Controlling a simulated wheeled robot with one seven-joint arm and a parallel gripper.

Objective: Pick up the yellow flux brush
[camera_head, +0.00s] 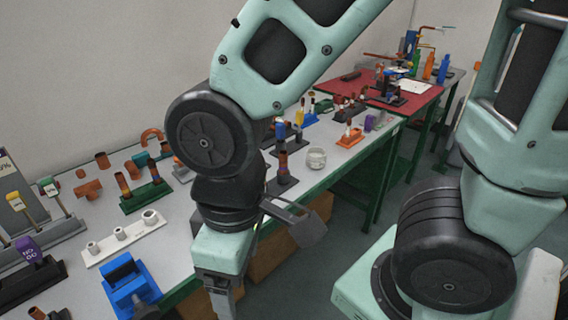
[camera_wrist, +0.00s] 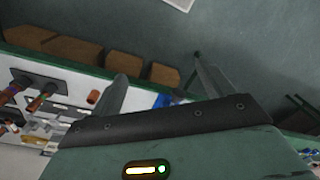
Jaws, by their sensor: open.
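My gripper (camera_wrist: 162,74) shows in the wrist view with its two fingers apart and nothing between them. Its fingers point toward the bench edge and the floor beyond. In the head view, my arm hangs over the front edge of the white bench, and the fingertips are hard to make out. A small yellow object (camera_head: 300,116) stands farther back on the bench. I cannot tell which of these is the yellow flux brush.
The white bench (camera_head: 172,252) holds a white fitting strip (camera_head: 125,238), a blue vise-like tool (camera_head: 130,286), a green block with copper pipes (camera_head: 147,196) and a glass jar (camera_head: 317,157). A red-topped table (camera_head: 411,101) stands behind. Cardboard boxes (camera_wrist: 78,50) sit below the bench.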

